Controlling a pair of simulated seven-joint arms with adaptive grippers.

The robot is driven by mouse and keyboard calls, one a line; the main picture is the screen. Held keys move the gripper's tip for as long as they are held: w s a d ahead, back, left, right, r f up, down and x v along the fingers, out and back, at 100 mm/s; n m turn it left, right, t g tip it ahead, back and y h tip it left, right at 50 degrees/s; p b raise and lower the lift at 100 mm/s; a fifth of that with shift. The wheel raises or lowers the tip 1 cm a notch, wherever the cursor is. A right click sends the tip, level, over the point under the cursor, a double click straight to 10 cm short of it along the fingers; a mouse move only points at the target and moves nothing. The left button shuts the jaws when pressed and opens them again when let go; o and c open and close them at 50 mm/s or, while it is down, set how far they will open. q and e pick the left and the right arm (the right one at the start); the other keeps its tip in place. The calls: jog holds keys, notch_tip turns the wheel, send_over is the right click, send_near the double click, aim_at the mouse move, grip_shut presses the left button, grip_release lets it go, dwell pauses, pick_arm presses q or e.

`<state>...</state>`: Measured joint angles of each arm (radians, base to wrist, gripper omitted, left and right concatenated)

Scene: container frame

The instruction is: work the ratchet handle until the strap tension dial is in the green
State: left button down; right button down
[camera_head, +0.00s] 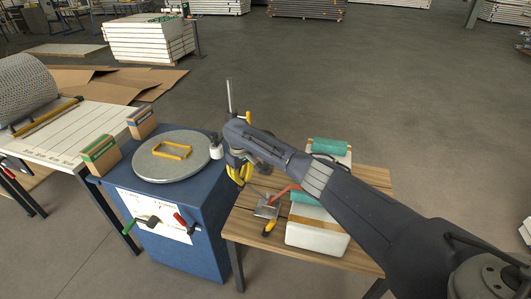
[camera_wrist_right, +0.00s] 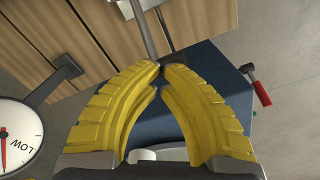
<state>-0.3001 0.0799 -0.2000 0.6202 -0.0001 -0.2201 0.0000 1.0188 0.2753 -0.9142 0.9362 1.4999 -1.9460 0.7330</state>
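The ratchet (camera_head: 265,208), a small grey metal body, sits near the left edge of the wooden table, with a red strap running from it toward the white box (camera_head: 318,238). My right gripper (camera_head: 241,173) has its yellow fingers beside the ratchet, over the gap between the table and the blue cabinet. In the wrist view the fingertips (camera_wrist_right: 160,68) come together at the end of a grey metal lever, the ratchet handle (camera_wrist_right: 146,32). The tension dial (camera_wrist_right: 16,142) is cut off at the left; "LOW" and a red needle show, no green. My left gripper is not in view.
The wooden table (camera_head: 370,178) carries the white box with teal pads. The blue cabinet (camera_head: 208,238) stands left of it, with a round grey turntable (camera_head: 172,166) and a yellow frame on top. My right forearm covers part of the table.

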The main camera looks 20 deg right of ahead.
jog(key=shift+f, duration=2.9)
notch_tip(320, 180, up, 12)
jog(key=shift+w+a, duration=0.35)
jog(key=shift+a, duration=0.05)
